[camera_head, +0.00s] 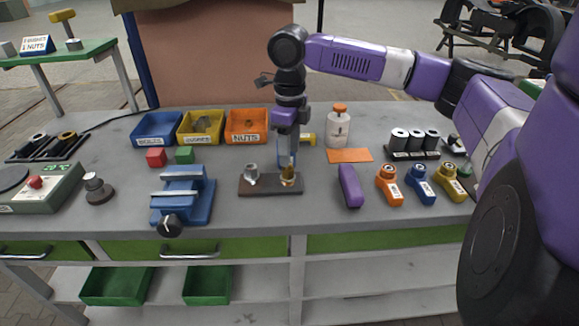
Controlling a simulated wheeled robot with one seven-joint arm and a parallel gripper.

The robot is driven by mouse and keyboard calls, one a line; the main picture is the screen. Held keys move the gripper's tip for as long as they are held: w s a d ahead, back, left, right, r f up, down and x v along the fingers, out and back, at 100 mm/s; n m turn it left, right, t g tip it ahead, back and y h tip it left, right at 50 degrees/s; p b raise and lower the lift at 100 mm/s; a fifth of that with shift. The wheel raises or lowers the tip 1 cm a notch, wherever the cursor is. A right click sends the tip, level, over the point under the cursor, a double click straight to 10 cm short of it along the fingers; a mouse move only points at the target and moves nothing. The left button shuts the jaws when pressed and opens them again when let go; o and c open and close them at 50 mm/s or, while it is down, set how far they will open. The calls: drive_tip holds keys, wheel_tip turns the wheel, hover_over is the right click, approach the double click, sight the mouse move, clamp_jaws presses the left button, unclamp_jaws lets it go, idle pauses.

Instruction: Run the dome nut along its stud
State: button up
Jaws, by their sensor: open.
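A brass-coloured piece that looks like the dome nut (288,180) stands upright at the right end of a dark base plate (268,191) on the bench. Its stud cannot be made out apart from it at this size. My gripper (287,164) points straight down over the brass piece, with its fingertips at or just above its top. The fingers are open. Whether they touch the piece cannot be told. A silver fitting (251,173) stands on the left end of the same plate.
A blue vise (184,195) stands left of the plate, and a purple block (349,186) lies to the right. Behind are blue, yellow and orange bins (246,137) and a white bottle (339,129). Orange, blue and yellow fittings (420,190) stand further right.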

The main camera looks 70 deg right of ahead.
sight(288, 171)
wheel_tip(288, 171, down, 6)
drive_tip(key=shift+r, duration=0.1)
drive_tip(key=shift+c, duration=0.2)
clamp_jaws()
